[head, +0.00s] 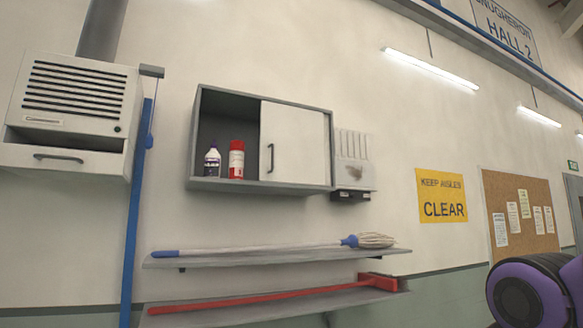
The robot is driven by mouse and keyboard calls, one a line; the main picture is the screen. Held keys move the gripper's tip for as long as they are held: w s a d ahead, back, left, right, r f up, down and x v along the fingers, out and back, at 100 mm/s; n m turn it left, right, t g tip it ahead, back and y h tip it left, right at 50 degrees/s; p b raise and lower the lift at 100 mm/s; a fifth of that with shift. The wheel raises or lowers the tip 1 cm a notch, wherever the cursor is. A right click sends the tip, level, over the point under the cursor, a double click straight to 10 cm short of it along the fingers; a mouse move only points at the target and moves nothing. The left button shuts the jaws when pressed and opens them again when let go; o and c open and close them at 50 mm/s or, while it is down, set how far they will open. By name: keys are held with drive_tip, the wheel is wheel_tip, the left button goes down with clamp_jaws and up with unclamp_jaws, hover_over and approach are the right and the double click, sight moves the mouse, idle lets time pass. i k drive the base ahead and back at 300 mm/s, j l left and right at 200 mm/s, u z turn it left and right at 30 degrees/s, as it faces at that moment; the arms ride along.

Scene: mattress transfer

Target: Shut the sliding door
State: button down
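A grey wall cabinet (222,187) hangs in the middle of the head view. Its white sliding door (300,145) covers the right part of the front, with a dark vertical handle (271,158) near the door's left edge. The left part of the cabinet is open. A white bottle with a dark label (212,162) and a red can (236,161) stand inside it, left of the door. My gripper is not in view; only a purple and black part of my arm shows at the lower right, well away from the cabinet.
Two shelves below hold a mop (250,251) and a red-handled tool (260,299). A vented unit (75,95) and a blue pole (137,200) are at the left. A pale wall unit (352,175) adjoins the cabinet's right side. The wall below the yellow sign (441,195) is clear.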

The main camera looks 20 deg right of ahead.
sight(293, 146)
drive_tip(key=i+l, duration=0.15)
drive_tip(key=l, duration=0.2)
drive_tip(key=i+l+u, duration=0.1)
drive_tip(key=l, duration=0.3)
drive_tip(key=i+l+u, duration=0.1)
drive_tip(key=l, duration=0.3)
drive_tip(key=i+l, duration=0.1)
drive_tip(key=l, duration=0.25)
